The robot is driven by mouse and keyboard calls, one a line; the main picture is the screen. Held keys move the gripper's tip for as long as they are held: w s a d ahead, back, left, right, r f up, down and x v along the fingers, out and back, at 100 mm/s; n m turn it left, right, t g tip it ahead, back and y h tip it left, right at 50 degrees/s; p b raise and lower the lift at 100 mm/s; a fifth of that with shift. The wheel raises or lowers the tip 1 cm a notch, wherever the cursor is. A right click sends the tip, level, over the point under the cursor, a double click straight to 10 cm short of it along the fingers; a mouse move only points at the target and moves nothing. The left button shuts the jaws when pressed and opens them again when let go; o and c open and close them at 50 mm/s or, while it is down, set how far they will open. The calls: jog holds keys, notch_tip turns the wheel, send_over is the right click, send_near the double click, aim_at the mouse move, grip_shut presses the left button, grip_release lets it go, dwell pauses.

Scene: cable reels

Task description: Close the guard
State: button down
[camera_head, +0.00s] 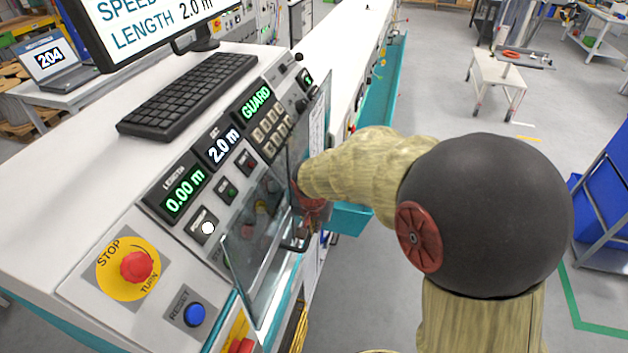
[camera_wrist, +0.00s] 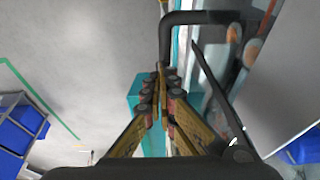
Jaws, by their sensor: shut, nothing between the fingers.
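The guard (camera_head: 250,262) is a clear panel with a dark frame on the front of the console in the head view. It appears to stand out at an angle from the console face. Its dark bar handle (camera_wrist: 200,18) shows at the top of the wrist view, close beyond the fingertips. My gripper (camera_wrist: 160,84) is shut and empty, with its fingertips together beside the handle. In the head view my gripper (camera_head: 312,208) is at the guard's far side, partly hidden by my arm. I cannot tell whether it touches the handle.
The console has a green GUARD display (camera_head: 256,103), a red stop button (camera_head: 136,266) and a blue reset button (camera_head: 194,314). A keyboard (camera_head: 188,95) lies on top. A white trolley (camera_head: 497,80) stands at the back right.

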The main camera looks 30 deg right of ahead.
notch_tip(320, 180, down, 15)
jog(key=b, duration=0.9)
jog(key=shift+s, duration=0.1)
